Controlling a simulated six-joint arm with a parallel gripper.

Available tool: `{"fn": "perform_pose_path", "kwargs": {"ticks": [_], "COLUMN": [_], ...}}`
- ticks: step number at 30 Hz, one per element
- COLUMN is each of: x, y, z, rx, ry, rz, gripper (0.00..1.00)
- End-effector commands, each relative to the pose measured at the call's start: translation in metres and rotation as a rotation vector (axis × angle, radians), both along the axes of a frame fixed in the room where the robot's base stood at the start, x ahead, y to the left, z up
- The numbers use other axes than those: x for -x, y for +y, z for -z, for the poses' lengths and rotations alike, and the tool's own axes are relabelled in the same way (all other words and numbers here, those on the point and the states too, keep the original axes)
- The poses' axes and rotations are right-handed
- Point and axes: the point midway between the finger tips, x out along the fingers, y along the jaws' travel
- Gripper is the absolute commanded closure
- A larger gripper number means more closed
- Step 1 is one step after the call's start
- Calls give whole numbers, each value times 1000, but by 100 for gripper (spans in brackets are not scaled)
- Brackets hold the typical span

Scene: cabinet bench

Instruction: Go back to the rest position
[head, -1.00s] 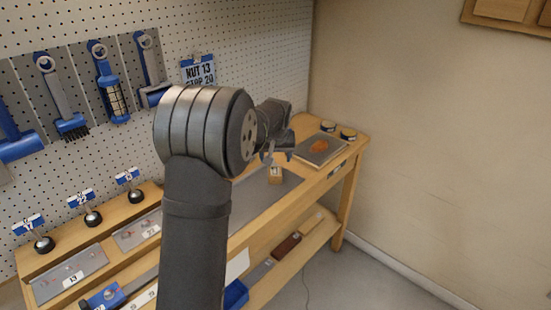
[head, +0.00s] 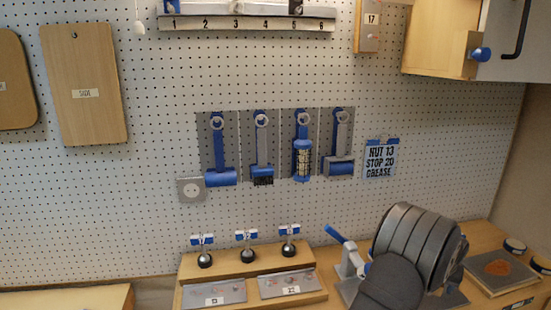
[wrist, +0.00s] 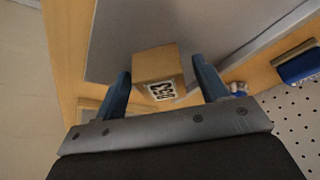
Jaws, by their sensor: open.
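My gripper (wrist: 161,67) shows in the wrist view with its two blue-grey fingers spread apart, so it is open. A small wooden block (wrist: 157,63) with a black-and-white label shows in the gap between the fingers, over a grey surface (wrist: 118,38) on the bench. I see clear space between the block and both fingers near the tips. In the head view my arm is at the lower right, over the bench, and my gripper is hidden behind it. The block is not visible in the head view.
A blue-handled fixture (head: 345,252) stands just left of my arm. A board with an orange patch (head: 500,270) and round tins (head: 514,245) lie to its right. Several blue tools (head: 302,150) hang on the pegboard. A wooden stand (head: 248,262) with labelled knobs is on the left.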

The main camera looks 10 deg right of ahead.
Motion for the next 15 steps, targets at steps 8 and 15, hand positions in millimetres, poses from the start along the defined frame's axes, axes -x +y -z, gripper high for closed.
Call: {"fn": "perform_pose_path", "kwargs": {"ticks": [8, 15], "x": [0, 0], "y": [-1, -1], "z": [-33, -36], "rx": [7, 6], "ry": [-4, -4], "rz": [1, 1], "gripper": [33, 33]}}
